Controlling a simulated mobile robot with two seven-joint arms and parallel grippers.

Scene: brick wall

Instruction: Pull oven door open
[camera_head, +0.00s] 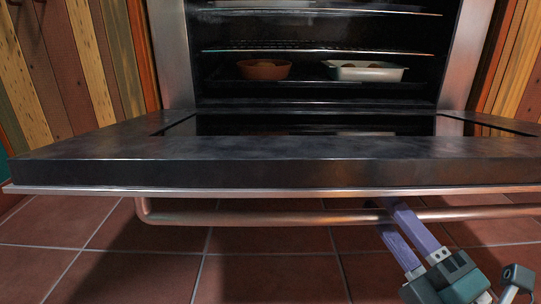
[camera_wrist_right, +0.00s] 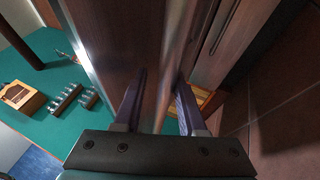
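The oven door (camera_head: 270,162) is folded down, lying about level in front of the oven cavity (camera_head: 320,25). Its copper-coloured bar handle (camera_head: 250,217) runs below the front edge. My right gripper (camera_head: 389,216) comes from the lower right, its purple fingers reaching the right part of the handle. In the right wrist view its two fingers (camera_wrist_right: 160,98) stand apart, with the door's metal edge close by. Whether they touch the handle is unclear. My left gripper is not in view.
Inside the oven, a brown bowl (camera_head: 264,70) and a white baking dish (camera_head: 365,72) sit on a low rack. Wood-panelled fronts (camera_head: 75,65) flank the oven. The tiled floor (camera_head: 180,265) is clear below the door. A green surface (camera_wrist_right: 50,95) with small items shows in the right wrist view.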

